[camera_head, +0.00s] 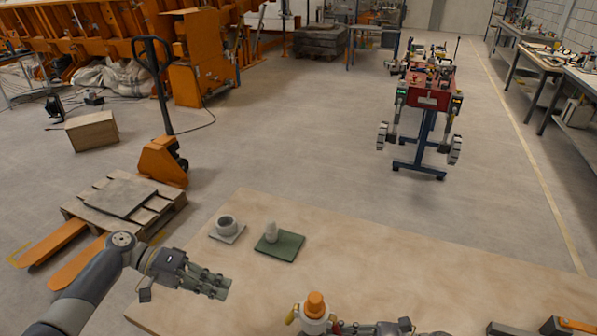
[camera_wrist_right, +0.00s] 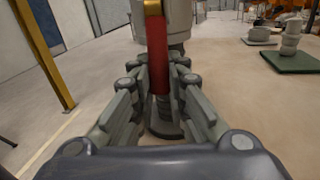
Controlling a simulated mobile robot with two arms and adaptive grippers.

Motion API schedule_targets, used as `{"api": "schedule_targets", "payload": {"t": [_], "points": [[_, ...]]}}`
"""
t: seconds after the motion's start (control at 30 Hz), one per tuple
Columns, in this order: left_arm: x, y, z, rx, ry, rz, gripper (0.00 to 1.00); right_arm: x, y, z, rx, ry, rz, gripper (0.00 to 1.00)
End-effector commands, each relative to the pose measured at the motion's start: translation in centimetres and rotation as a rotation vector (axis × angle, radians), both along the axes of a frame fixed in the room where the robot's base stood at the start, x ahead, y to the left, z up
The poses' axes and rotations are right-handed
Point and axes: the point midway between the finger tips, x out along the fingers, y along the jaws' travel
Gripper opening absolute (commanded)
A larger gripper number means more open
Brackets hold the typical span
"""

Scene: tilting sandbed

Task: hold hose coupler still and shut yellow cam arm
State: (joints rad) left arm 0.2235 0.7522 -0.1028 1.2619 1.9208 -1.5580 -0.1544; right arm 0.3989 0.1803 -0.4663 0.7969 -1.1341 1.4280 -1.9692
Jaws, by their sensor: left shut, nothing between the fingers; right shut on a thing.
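The hose coupler (camera_head: 315,324) stands at the front of the table, a pale body with an orange top (camera_head: 315,304). The yellow cam arm (camera_head: 291,316) sticks out at its left side. My right gripper (camera_head: 343,328) is at the coupler's right side. In the right wrist view its fingers (camera_wrist_right: 162,125) are closed around a red bar (camera_wrist_right: 158,55) with a brass-coloured top, in front of the grey coupler body (camera_wrist_right: 176,28). My left gripper (camera_head: 217,288) is shut and empty over the table's left part, apart from the coupler.
An orange-and-black object (camera_head: 560,326) is at the front right.

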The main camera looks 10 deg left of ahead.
Motion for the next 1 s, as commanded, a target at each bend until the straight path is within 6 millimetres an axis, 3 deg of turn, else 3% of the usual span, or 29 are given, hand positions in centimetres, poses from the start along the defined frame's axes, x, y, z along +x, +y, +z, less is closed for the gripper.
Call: {"api": "schedule_targets", "payload": {"t": [0.07,0.1,0.2,0.63,1.0], "points": [[0.0,0.0,0.0,0.000,0.000,0.000,0.00,0.0,0.0,0.0,-0.001,0.001,-0.001,0.00],[0.0,0.0,0.0,0.000,0.000,0.000,0.00,0.0,0.0,0.0,-0.001,0.001,-0.001,0.16],[0.0,0.0,0.0,0.000,0.000,0.000,0.00,0.0,0.0,0.0,0.000,0.001,-0.001,0.38],[0.0,-0.1,0.0,0.000,0.000,0.000,0.00,0.1,-0.8,-0.1,-0.002,0.001,-0.002,0.38],[0.0,-0.1,0.0,0.000,0.000,0.000,0.00,0.5,-8.0,-0.1,-0.004,0.002,-0.002,0.38]]}}
